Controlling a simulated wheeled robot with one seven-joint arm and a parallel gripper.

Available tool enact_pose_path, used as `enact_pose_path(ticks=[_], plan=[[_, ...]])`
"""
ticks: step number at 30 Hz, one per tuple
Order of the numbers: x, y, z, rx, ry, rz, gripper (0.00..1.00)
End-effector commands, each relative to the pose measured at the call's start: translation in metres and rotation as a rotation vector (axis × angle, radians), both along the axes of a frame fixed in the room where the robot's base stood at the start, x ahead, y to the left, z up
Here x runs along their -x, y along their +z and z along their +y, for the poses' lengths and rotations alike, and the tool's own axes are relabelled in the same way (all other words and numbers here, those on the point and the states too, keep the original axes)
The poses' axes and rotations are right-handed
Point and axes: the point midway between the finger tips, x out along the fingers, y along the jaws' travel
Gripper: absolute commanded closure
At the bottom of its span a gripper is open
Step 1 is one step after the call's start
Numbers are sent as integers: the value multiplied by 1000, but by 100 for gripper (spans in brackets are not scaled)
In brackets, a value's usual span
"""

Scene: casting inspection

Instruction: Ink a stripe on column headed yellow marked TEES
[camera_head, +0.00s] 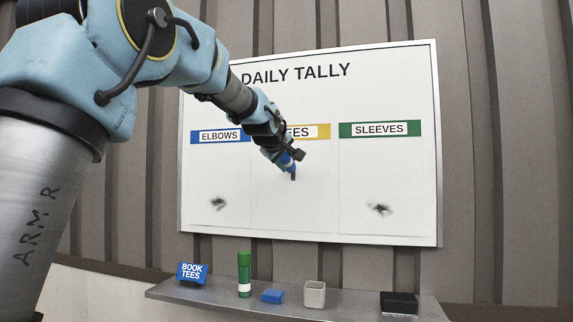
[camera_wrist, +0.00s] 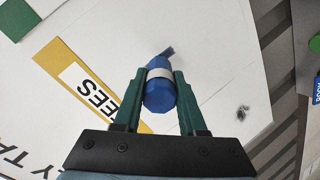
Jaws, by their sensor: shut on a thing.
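The white board titled DAILY TALLY (camera_head: 420,90) hangs on the wall with blue ELBOWS (camera_head: 219,136), yellow TEES (camera_head: 322,131) and green SLEEVES (camera_head: 386,129) headers. My arm partly covers the yellow header; it shows in the wrist view too (camera_wrist: 78,78). My gripper (camera_head: 284,158) is in front of the TEES column, just below its header. It is shut on a blue marker (camera_wrist: 160,94) with a pale band, whose dark tip points toward the board. I cannot tell whether the tip touches. I see no stripe in the TEES column.
Dark smudges mark the ELBOWS (camera_head: 218,204) and SLEEVES (camera_head: 381,209) columns.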

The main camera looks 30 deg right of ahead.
Motion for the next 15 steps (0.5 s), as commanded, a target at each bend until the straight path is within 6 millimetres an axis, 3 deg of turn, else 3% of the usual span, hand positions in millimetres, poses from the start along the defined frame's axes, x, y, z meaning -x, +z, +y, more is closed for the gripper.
enact_pose_path(ticks=[15], plan=[[1,31,1,0,0,-2,100]])
